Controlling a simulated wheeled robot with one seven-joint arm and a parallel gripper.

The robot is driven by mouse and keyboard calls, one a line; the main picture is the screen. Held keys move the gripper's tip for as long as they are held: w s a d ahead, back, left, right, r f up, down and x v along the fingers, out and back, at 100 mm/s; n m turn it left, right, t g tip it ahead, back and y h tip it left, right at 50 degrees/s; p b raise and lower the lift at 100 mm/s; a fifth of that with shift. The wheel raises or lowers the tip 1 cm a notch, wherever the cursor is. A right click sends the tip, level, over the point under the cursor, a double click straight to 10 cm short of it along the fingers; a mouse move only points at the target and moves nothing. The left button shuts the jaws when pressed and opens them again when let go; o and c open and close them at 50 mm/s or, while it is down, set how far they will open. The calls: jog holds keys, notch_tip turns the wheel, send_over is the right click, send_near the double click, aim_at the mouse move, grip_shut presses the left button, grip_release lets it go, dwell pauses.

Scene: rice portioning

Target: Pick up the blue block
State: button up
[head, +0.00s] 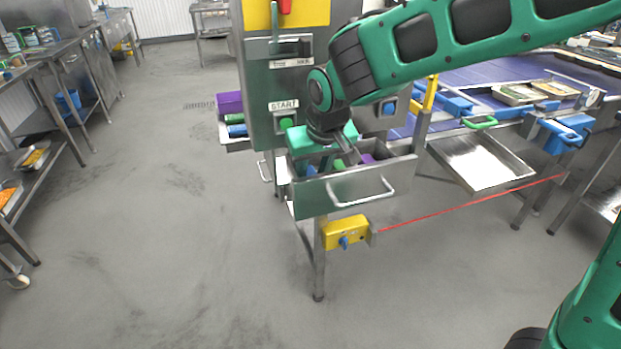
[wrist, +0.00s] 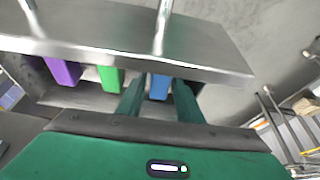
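The blue block (wrist: 159,87) lies in an open metal drawer (head: 345,192). In the wrist view it shows between the two fingers of my gripper (wrist: 160,98), which are apart with one on each side of it. I cannot tell whether either finger touches it. In the head view my gripper (head: 345,152) points down into the drawer, and a small piece of the blue block (head: 311,170) shows at the left. The rest is hidden by the gripper and the drawer front.
A green block (wrist: 111,79) and a purple block (wrist: 63,72) lie in the same drawer, left of the blue one in the wrist view. The drawer front and its handle (head: 362,192) stand close to my gripper. A yellow box (head: 346,231) with a red beam sits below. Floor at left is clear.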

jog(key=c, duration=0.8)
